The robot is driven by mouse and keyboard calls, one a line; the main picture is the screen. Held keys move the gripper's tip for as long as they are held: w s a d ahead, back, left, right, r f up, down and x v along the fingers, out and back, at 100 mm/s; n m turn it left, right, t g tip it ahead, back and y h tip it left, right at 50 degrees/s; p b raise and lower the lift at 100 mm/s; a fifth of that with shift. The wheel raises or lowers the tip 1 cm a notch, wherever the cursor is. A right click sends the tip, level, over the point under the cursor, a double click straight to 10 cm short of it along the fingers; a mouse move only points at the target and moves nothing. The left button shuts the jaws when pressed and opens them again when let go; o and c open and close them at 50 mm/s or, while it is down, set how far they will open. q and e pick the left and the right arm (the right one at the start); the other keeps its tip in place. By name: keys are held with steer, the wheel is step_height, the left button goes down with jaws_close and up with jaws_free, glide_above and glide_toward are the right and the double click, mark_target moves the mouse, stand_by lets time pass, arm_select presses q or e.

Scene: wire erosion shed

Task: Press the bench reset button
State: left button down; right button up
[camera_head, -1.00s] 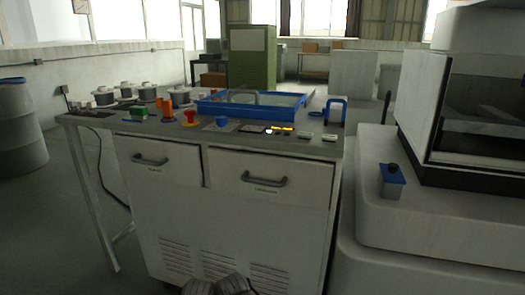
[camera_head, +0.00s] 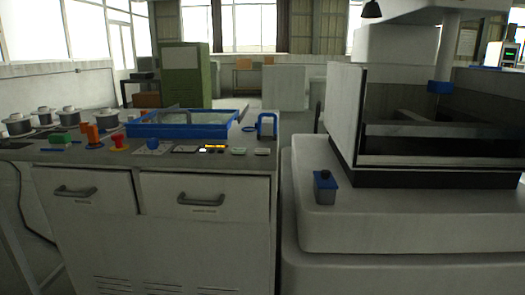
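The bench (camera_head: 108,230) stands at left with two drawers, and controls line its front top edge. A blue button (camera_head: 153,143) sits on a light square plate there. No label shows which button is the reset. Neither of my grippers is in view.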

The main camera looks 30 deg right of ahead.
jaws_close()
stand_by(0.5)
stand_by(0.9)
